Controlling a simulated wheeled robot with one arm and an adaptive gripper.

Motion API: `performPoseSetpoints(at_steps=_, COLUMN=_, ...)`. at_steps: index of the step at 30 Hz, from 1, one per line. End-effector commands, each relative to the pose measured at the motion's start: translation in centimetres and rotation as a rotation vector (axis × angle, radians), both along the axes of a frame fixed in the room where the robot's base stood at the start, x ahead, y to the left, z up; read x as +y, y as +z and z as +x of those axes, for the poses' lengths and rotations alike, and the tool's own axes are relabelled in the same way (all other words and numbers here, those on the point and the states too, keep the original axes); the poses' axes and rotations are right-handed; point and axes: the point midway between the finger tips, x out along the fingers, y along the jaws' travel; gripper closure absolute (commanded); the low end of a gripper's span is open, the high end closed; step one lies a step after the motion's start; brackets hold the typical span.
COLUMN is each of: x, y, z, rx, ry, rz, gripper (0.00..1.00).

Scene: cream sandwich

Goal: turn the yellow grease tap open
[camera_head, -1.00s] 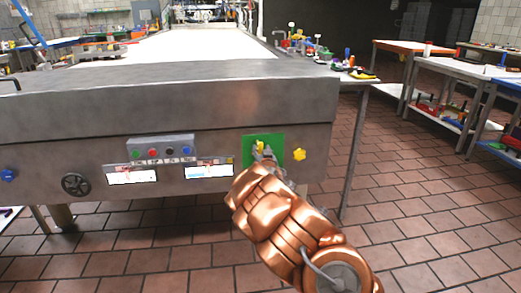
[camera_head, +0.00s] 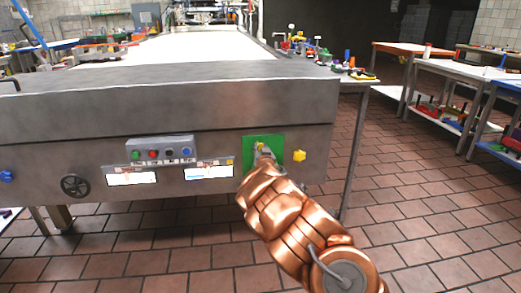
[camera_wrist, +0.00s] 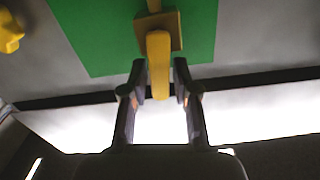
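The yellow grease tap (camera_wrist: 158,62) is a lever on a square yellow base, mounted on a green panel (camera_wrist: 100,45) on the machine's front. In the head view only a small part of the tap (camera_head: 260,147) shows, with my gripper over the rest. My gripper (camera_wrist: 160,72) is in front of the panel, its two fingers on either side of the lever's end. Narrow gaps seem to show between the fingers and the lever, so it looks open around it. Whether either finger touches the lever is hard to see.
A yellow knob (camera_head: 299,155) sits right of the green panel and shows at the left in the wrist view (camera_wrist: 8,32). A button box (camera_head: 160,148), two displays and a dark handwheel (camera_head: 75,185) are to the left. Tiled floor (camera_head: 430,215) is free at right.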

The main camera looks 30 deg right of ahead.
Motion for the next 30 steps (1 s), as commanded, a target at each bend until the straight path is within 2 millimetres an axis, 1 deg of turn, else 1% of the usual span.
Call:
performPoseSetpoints(at_steps=1, x=0.01, y=0.0, z=0.0, rx=0.0, ry=0.0, rz=0.0, gripper=0.79)
performPoseSetpoints(at_steps=7, x=0.02, y=0.0, z=0.01, rx=0.0, ry=0.0, rz=0.0, gripper=1.0)
performPoseSetpoints(at_steps=17, x=0.06, y=0.1, z=0.06, rx=0.002, ry=0.0, rz=-0.007, gripper=1.0)
performPoseSetpoints(at_steps=25, x=0.2, y=0.64, z=0.25, rx=0.019, ry=-0.001, rz=-0.066, gripper=1.0)
performPoseSetpoints(at_steps=30, x=0.36, y=0.56, z=0.25, rx=0.034, ry=0.0, rz=-0.103, gripper=1.0)
